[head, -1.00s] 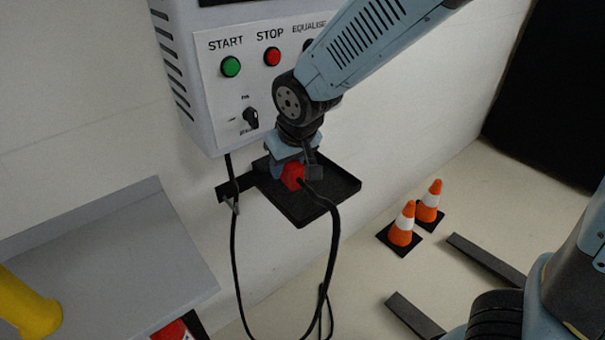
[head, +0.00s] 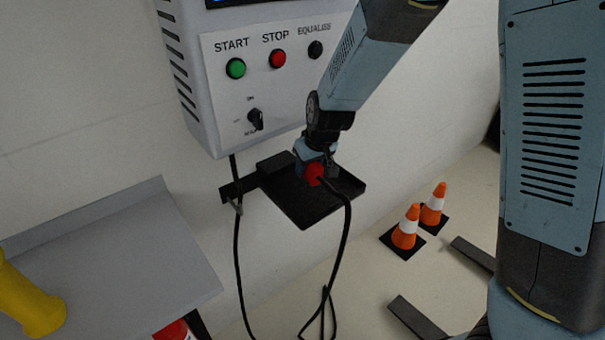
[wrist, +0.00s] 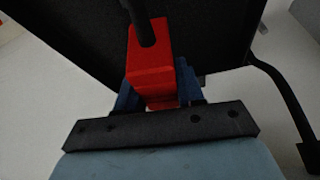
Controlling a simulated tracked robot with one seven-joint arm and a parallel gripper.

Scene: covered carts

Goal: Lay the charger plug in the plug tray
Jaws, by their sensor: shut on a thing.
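The red charger plug (head: 314,174) is in my gripper (head: 318,165), over the black plug tray (head: 298,208) in the head view. A black cable runs from the plug down past the tray's front edge. In the wrist view the red plug (wrist: 150,72) sits between the blue fingers of my gripper (wrist: 155,88), with the dark tray (wrist: 85,40) behind it. My gripper is shut on the plug. I cannot tell whether the plug touches the tray floor.
The charger cabinet (head: 222,105) with its buttons is on the wall above the tray. A grey shelf (head: 120,265) and a yellow post (head: 28,300) are at left. Orange cones (head: 407,230) stand on the floor at right. The cable (head: 345,235) hangs in a loop below the tray.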

